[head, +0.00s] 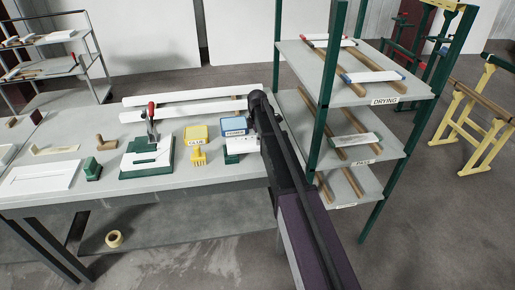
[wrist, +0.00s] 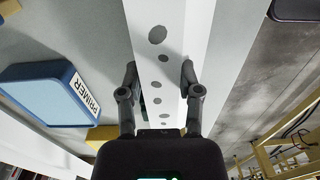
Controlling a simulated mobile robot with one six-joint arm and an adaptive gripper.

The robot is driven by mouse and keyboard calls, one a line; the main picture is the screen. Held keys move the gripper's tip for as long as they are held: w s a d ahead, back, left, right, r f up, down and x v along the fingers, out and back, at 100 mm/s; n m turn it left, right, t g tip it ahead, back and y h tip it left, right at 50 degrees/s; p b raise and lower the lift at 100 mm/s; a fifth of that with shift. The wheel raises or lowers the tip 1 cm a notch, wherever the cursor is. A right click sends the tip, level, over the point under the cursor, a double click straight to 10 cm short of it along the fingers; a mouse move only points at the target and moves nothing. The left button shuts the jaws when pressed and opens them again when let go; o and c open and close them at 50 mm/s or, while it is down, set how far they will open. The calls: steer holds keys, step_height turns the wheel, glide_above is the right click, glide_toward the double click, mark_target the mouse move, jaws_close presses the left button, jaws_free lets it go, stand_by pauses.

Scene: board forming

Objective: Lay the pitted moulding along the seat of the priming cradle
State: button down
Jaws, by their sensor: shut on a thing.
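My gripper (wrist: 160,85) is shut on a white moulding (wrist: 158,60) in the wrist view. Its face has a row of grey round pits, and the fingers press on both sides. In the head view my dark gripper (head: 256,100) is over the back right of the bench, at the right ends of two long white strips (head: 180,96); I cannot tell which is the held one. A blue tub labelled PRIMER (head: 235,125) stands just in front of it and also shows left in the wrist view (wrist: 45,90). I cannot tell which fixture is the priming cradle.
A yellow tub (head: 195,132) and yellow holder (head: 197,156) stand left of the blue tub. A green fixture with a red-handled clamp (head: 147,172) is further left. A green-post rack with a DRYING shelf (head: 350,93) stands right. Yellow trestles (head: 462,125) are beyond.

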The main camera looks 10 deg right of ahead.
steer(key=shift+f+b, duration=0.3)
steer(key=shift+f, duration=0.05)
stand_by(0.3)
steer(key=shift+c, duration=1)
jaws_free()
steer(key=shift+o, duration=1)
steer(key=shift+r, duration=0.2)
step_height(320, 180, up, 8)
steer(key=p, duration=0.8)
steer(key=shift+r+p, duration=0.15)
steer(key=shift+p, duration=0.15)
steer(key=shift+s, duration=0.1)
